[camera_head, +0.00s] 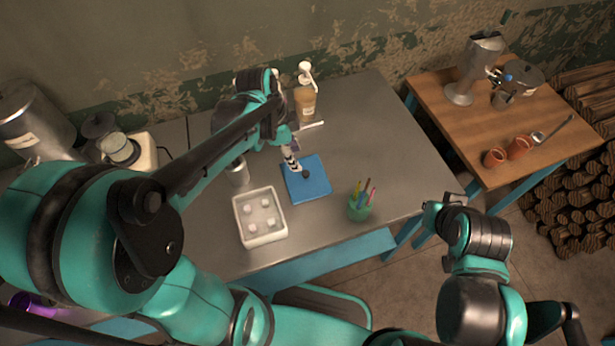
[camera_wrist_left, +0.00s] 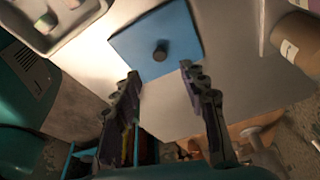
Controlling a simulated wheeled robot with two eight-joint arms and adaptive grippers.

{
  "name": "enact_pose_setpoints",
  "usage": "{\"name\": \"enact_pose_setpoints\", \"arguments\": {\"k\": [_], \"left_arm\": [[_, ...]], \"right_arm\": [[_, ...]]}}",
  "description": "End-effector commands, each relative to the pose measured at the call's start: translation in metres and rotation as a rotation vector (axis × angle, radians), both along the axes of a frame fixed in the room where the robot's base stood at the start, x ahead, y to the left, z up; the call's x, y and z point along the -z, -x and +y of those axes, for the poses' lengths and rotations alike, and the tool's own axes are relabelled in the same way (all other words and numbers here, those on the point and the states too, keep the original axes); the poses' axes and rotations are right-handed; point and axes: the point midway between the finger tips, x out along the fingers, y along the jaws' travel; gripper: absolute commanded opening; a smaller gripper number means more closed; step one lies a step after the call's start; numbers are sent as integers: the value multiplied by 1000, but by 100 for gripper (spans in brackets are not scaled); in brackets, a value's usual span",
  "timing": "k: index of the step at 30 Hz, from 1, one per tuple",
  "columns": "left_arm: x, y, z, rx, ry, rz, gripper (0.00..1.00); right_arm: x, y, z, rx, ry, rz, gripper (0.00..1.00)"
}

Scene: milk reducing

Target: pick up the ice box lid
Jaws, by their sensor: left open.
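The ice box lid (camera_head: 315,184) is a flat blue square with a dark round knob, lying on the grey table to the right of the white ice box (camera_head: 268,239). In the left wrist view the lid (camera_wrist_left: 185,30) lies just beyond my left fingertips, its knob (camera_wrist_left: 160,52) centred between their lines. My left gripper (camera_head: 292,160) is open and empty, over the far part of the lid; it also shows in the left wrist view (camera_wrist_left: 160,70). My right gripper (camera_head: 443,203) is by the table's right end, with its fingers too small to read.
A green cup of pens (camera_head: 360,207) stands right of the lid. A metal cup (camera_head: 238,172) is left of it, and a bottle (camera_head: 306,101) is behind. A wooden table (camera_head: 470,125) with cups stands at right. The grey table's right part is clear.

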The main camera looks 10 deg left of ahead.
Motion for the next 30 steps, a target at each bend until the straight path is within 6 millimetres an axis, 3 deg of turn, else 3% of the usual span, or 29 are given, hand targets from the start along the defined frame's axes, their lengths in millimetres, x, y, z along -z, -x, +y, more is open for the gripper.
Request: {"name": "enact_pose_setpoints", "arguments": {"k": [6, 14, 21, 29, 30], "left_arm": [[20, -8, -4, 112, 17, 11, 43], [45, -8, -12, 113, 15, 10, 43], [80, -9, -23, 112, 16, 11, 43], [84, -9, -24, 110, 15, 10, 43], [83, -9, -24, 110, 15, 10, 38]], "right_arm": [[5, 0, 0, 0, 0, 0, 0], [17, 0, 0, 0, 0, 0, 0], [37, 0, 0, 0, 0, 0, 0], [37, 0, 0, 0, 0, 0, 0], [37, 0, 0, 0, 0, 0, 0]]}}
